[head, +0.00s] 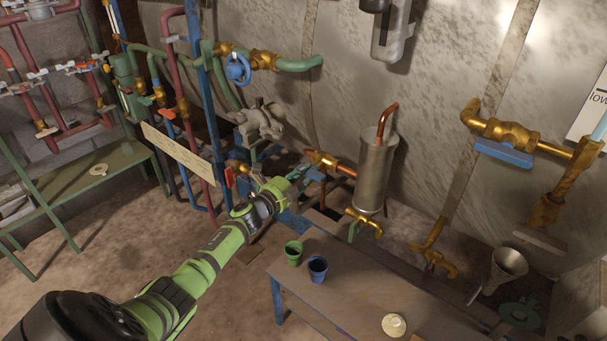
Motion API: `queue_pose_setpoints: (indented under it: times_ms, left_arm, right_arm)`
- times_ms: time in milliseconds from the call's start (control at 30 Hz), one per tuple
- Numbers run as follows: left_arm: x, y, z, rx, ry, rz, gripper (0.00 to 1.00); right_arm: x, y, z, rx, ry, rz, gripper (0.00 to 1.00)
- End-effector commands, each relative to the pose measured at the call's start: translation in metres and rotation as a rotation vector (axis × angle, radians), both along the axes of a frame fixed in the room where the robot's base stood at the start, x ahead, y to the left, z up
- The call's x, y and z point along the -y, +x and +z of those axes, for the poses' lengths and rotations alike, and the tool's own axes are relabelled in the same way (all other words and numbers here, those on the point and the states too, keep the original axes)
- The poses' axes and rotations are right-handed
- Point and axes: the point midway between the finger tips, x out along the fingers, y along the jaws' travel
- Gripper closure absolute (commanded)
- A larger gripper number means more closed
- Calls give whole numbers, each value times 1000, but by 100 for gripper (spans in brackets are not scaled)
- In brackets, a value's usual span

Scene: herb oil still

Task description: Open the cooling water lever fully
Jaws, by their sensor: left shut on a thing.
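My left gripper (298,174) is at the end of the green arm in the middle of the view, low beside a brass valve (322,160) on a copper pipe. It is shut on what appears to be the cooling water lever at this valve. The fingers mostly hide the lever, so its angle cannot be told. The valve is just left of the metal still pot (375,170). My right gripper is not in view.
A wooden bench (350,285) with a green cup (293,253) and a blue cup (317,268) stands in front. A blue handwheel (238,69) and pipes are behind at left. A blue-handled brass valve (505,153) is on the right wall. Open floor lies left of the bench.

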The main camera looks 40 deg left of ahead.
Motion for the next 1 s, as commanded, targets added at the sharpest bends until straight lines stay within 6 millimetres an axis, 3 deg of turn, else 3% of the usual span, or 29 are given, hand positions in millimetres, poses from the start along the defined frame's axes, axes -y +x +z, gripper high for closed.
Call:
queue_pose_setpoints:
  times_ms: [400, 433, 467, 833, 1000]
  left_arm:
    - [1, 0, -1, -1, -16, -1, 100]
    - [1, 0, -1, -2, -16, -1, 66]
    - [1, 0, -1, -2, -16, -1, 54]
    - [0, -1, -1, -1, -10, 0, 54]
    - [-2, -16, -2, -3, -8, 0, 54]
  right_arm:
    - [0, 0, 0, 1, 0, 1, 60]
    - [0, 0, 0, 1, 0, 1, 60]
    - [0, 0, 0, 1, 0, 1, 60]
    - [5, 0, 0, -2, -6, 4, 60]
    - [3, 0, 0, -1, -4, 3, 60]
